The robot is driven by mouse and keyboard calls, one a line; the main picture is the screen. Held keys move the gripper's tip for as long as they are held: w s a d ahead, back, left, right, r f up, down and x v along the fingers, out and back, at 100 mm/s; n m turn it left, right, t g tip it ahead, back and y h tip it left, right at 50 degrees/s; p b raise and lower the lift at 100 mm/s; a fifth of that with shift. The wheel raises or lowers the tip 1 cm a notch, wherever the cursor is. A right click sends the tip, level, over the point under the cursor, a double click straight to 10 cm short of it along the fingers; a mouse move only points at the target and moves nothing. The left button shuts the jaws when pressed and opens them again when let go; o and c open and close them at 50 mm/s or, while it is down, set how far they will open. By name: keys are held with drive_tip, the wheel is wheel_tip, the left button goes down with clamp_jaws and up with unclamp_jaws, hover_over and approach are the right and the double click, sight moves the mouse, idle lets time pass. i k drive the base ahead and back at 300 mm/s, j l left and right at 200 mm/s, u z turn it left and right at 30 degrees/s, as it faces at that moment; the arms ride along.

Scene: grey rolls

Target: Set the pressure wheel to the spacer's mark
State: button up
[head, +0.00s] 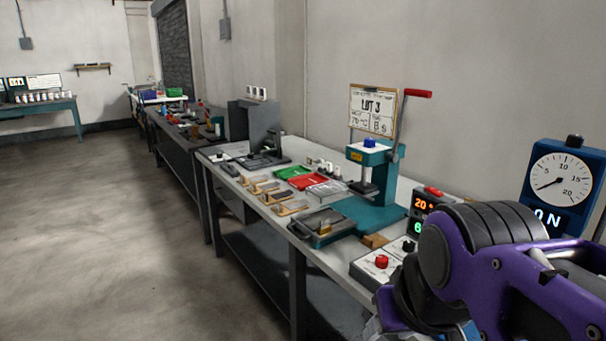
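A teal press (375,165) stands on the long grey bench, with a red-tipped lever (417,93) raised at its right. A small blue knob (370,143) sits on its white top. It may be the pressure wheel, but its marks are too small to read. I cannot identify the spacer for certain; a small brass-coloured block (325,228) lies on a dark tray (318,238) in front of the press. My purple and dark arm fills the lower right and hides part of the bench. My gripper's fingers do not show.
A "LOT 3" board (373,110) stands behind the press. Red (308,181) and green (294,171) trays lie left of it. A control box (382,262) with a red knob and a blue dial unit (563,185) reading "ON" are near my arm. The floor at left is clear.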

sight(369, 142)
drive_tip(key=i+j, duration=0.25)
drive_tip(key=j, duration=0.15)
drive_tip(key=i+j, duration=0.2)
drive_tip(key=j, duration=0.25)
drive_tip(key=i+j, duration=0.25)
drive_tip(key=j, duration=0.15)
drive_tip(key=i+j, duration=0.25)
drive_tip(key=j, duration=0.15)
drive_tip(key=i+j, duration=0.2)
drive_tip(key=j, duration=0.25)
